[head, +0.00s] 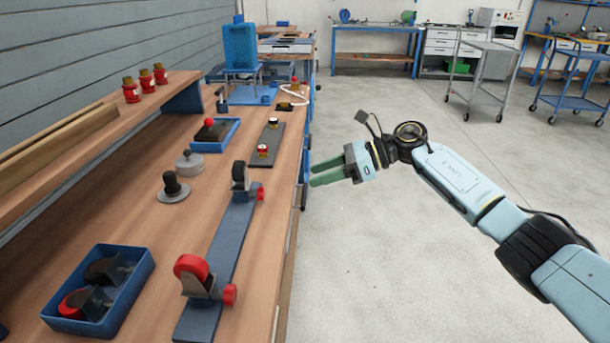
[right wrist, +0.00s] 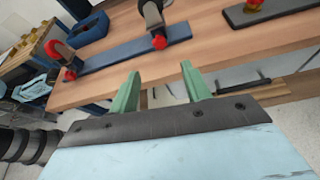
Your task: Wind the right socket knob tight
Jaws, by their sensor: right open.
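A blue-grey board (head: 228,237) lies along the bench edge and holds two upright casters in sockets. The near caster (head: 191,270) has a red wheel and a red side knob (head: 229,294). The far caster (head: 239,178) has a dark wheel and a red side knob (head: 260,193); this is the right-hand knob in the right wrist view (right wrist: 158,42). How tight either knob is cannot be told. My right gripper (head: 312,174) is open and empty beyond the bench edge, apart from the far knob. Its green fingers point toward the bench. My left gripper is not in view.
A blue tray (head: 145,262) with loose casters is at the near left. A grey pedestal with a black knob (head: 173,186) and a lidded grey pot (head: 189,163) stand behind the board. A dark plate (head: 268,144) with a small red fixture lies farther along. Floor beside the bench is clear.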

